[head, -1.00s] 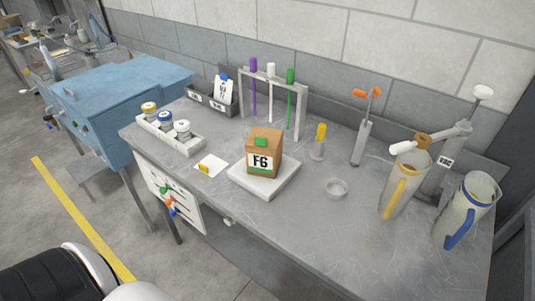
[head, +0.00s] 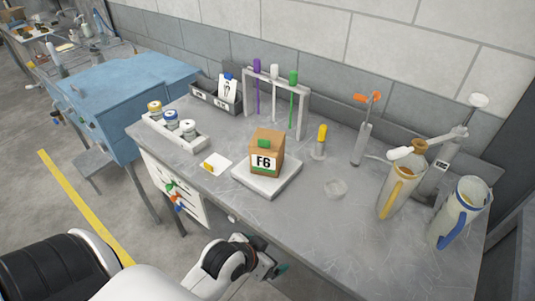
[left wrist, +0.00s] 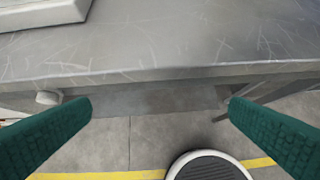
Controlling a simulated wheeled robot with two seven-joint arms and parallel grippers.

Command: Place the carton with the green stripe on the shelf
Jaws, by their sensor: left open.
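The plate's corner shows there at the top left (left wrist: 50,12). My right gripper is not in view. I cannot make out a shelf for certain.
Bare bench lies in front of the dish.

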